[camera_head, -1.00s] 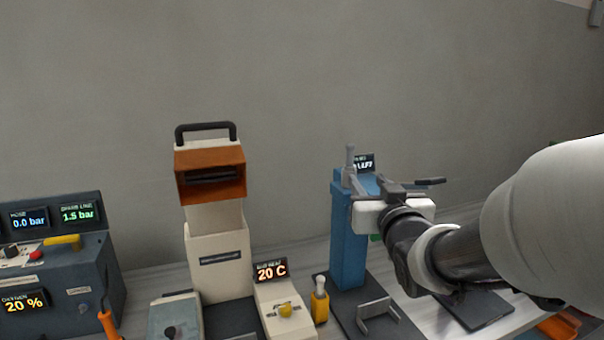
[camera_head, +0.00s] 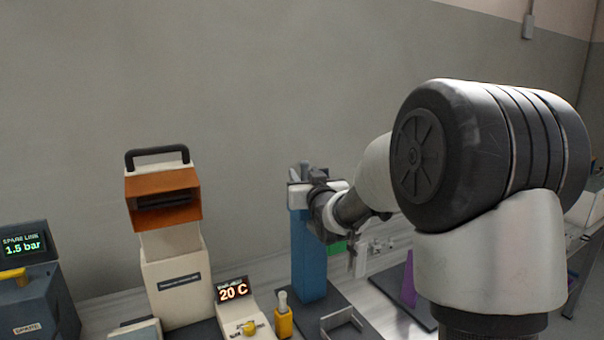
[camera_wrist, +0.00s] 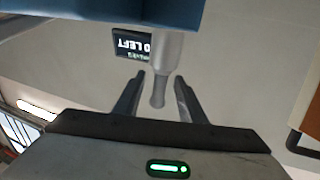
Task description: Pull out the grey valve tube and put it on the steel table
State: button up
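The grey valve tube (camera_head: 304,168) stands upright at the top of the blue post (camera_head: 309,258) in the head view. In the wrist view, which looks upside down, the tube (camera_wrist: 158,90) hangs from the blue block (camera_wrist: 120,18) and its free end lies between my fingers. My gripper (camera_wrist: 158,76) is open, with a gap on each side of the tube. In the head view my arm's wrist hides part of the post top, and my fingertips cannot be made out. The steel table cannot be clearly identified.
A small display (camera_wrist: 131,44) is behind the tube. Left of the post stand a cream machine with an orange hood (camera_head: 163,198), a 20 C display (camera_head: 233,290) and a yellow holder (camera_head: 284,322). A grey bracket (camera_head: 341,323) lies before the post. A purple part (camera_head: 408,282) is to the right.

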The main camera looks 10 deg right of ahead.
jog(key=shift+w, duration=0.25)
grip_shut()
jog(key=shift+r, duration=0.75)
dwell(0.4)
jog(key=shift+r+p, duration=0.8)
jog(key=shift+r, duration=2.15)
jog(key=shift+r+p, duration=0.7)
jog(key=shift+r, duration=1.25)
